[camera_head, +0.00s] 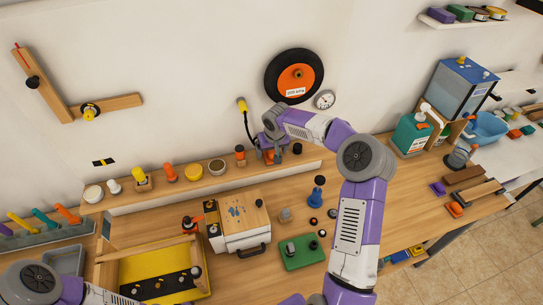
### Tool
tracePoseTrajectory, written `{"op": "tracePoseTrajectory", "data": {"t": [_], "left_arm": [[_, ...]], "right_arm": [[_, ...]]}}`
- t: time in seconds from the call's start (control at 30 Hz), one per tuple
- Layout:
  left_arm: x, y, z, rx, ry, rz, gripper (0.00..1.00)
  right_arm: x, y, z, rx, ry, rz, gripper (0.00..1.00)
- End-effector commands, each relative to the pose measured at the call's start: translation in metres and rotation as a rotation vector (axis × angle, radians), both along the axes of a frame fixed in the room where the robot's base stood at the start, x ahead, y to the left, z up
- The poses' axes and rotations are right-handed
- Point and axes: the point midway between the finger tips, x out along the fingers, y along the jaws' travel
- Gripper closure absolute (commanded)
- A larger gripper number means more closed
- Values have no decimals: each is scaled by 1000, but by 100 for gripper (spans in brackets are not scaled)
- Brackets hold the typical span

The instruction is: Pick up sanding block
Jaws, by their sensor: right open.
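I cannot tell for certain which item is the sanding block. A brown block (463,175) and a small orange block (455,208) lie at the right end of the wooden bench. My right gripper (269,153) is open over the narrow back shelf, near an orange-topped item, far left of those blocks. My right arm reaches up from the bottom and bends left across the bench. My left arm shows only in the lower left corner; its gripper is not in view.
A lidded box (239,218) and a green board (299,252) stand mid-bench. A yellow tray (150,263) is at the lower left. A blue-topped tank (462,84) and green container (410,134) stand at the right back. My right arm hides part of the bench.

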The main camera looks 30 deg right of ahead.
Motion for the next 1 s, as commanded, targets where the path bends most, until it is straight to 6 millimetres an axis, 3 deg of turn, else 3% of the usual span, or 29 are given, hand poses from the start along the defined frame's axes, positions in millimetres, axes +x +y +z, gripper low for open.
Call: {"op": "tracePoseTrajectory", "data": {"t": [0.13,0.5,0.83,1.0], "left_arm": [[0,0,1,0,0,0,57],[0,0,1,0,0,0,57],[0,0,1,0,0,0,57],[0,0,8,0,0,0,57]], "right_arm": [[0,0,1,0,0,0,15],[0,0,1,0,0,0,71],[0,1,4,-1,-1,1,73],[-1,2,19,-1,-2,3,73]]}}
